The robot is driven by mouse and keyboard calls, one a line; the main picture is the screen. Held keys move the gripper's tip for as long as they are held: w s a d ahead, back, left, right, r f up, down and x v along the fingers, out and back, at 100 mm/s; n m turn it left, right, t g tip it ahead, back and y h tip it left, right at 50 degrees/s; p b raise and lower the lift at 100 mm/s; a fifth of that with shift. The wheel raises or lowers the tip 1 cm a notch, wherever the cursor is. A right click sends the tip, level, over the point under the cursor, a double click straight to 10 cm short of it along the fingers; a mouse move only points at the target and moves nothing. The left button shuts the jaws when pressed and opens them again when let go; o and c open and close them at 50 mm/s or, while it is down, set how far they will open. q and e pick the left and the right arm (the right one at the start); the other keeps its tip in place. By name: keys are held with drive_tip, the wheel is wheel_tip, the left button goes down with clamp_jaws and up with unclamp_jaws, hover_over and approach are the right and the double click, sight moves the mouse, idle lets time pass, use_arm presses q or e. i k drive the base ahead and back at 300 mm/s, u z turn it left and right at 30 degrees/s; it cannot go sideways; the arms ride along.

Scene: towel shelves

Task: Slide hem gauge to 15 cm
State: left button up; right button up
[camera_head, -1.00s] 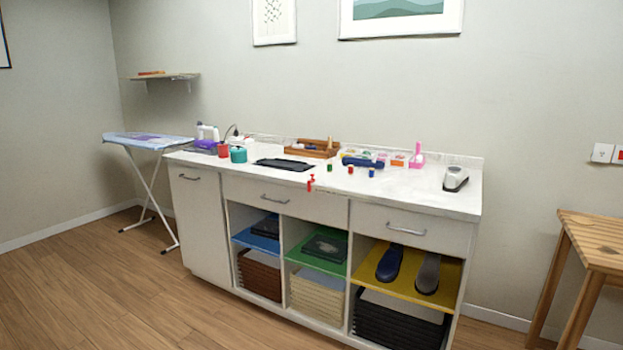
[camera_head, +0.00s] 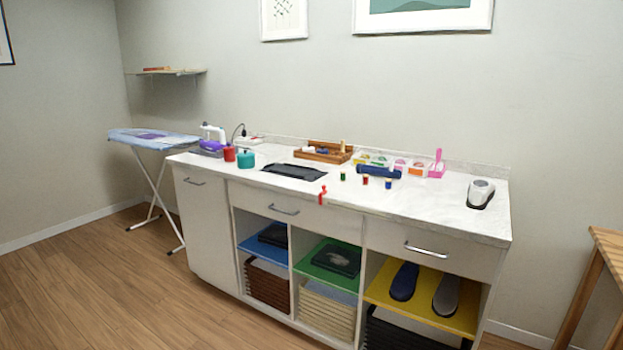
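No gripper of mine is in view. A small red upright piece (camera_head: 322,194) stands at the front edge of the white counter (camera_head: 440,205), above the cabinet's middle. It may be the slider of the hem gauge, but it is too small to tell. No scale or number marks can be read along the edge. A dark flat item (camera_head: 294,171) lies on the counter behind and left of the red piece.
An ironing board (camera_head: 153,138) stands left, a wooden table (camera_head: 606,244) right. Floor (camera_head: 110,285) at front left is clear.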

sight(322, 193)
drive_tip(key=u, duration=0.15)
drive_tip(key=i, duration=2.4)
drive_tip(key=z, duration=0.1)
